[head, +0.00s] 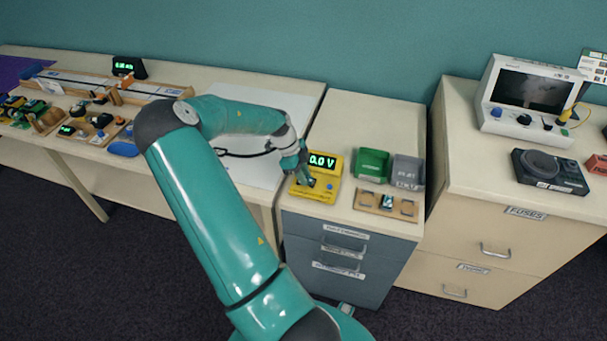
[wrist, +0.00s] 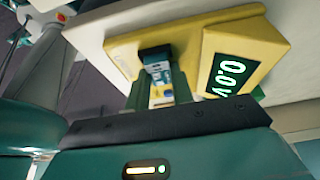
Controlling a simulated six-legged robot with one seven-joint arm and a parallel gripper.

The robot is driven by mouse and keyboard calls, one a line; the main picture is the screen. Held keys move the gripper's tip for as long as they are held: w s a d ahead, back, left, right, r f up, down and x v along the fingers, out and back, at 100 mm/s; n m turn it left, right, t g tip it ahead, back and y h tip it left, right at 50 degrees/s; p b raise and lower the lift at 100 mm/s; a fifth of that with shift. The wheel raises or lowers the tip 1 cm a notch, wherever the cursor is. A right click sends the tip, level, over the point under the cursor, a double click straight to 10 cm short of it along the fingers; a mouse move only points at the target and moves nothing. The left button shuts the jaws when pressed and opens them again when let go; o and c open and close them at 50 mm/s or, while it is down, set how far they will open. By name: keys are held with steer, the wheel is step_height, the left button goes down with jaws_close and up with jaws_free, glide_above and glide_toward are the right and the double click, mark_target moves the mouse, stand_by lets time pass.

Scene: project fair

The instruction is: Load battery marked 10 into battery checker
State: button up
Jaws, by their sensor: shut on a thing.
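The yellow battery checker (head: 329,187) stands on the small cabinet and its green display reads 0.0 V. It also shows in the wrist view (wrist: 190,40), with a dark slot near its edge. My gripper (head: 304,178) is at the checker's left side. In the wrist view my gripper (wrist: 158,72) is shut on a small battery (wrist: 161,92) with a blue, white and yellow label. The battery's far end meets the dark slot; I cannot tell how deep it sits. Its number cannot be read.
A wooden rack (head: 368,202) in front right of the checker holds another small battery (head: 387,201). A green bin (head: 371,163) and a grey bin (head: 408,172) stand behind it. A long bench with a white board (head: 262,110) lies left; a cabinet with instruments stands right.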

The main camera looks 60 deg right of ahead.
stand_by(0.3)
steer(key=o, duration=1.1)
steer(key=shift+c, duration=0.2)
steer(key=shift+o, duration=0.4)
steer(key=o, duration=0.3)
steer(key=shift+r, duration=2.95)
